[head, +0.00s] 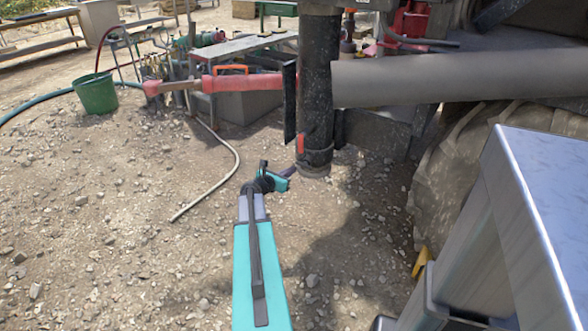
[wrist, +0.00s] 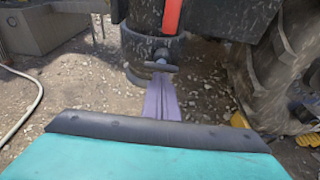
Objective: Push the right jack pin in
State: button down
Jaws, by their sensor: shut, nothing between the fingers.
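The jack leg (head: 316,90) is a dark, upright post standing on the gravel, with an orange-red strip (head: 300,144) near its foot. The wrist view shows its lower part (wrist: 140,47) close ahead. The jack pin (wrist: 160,66) shows there as a small grey stem with a dark crossbar on the near side of the leg. My gripper (wrist: 162,80) is shut and empty, its purple fingers pointing at the pin. The fingertips look just short of the crossbar or touching it; I cannot tell which. In the head view my gripper (head: 290,171) is left of the leg's foot, and the pin is not distinguishable.
A large tyre (wrist: 275,75) stands right of the leg. A thick grey pipe (head: 450,78) runs right from the leg at height. A pale hose (head: 230,157) lies on the gravel at left, with a green bucket (head: 96,94) farther back. The near left ground is open.

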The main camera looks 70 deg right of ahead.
jog(key=v, duration=0.8)
jog(key=shift+a+p, duration=0.15)
jog(key=shift+p, duration=0.15)
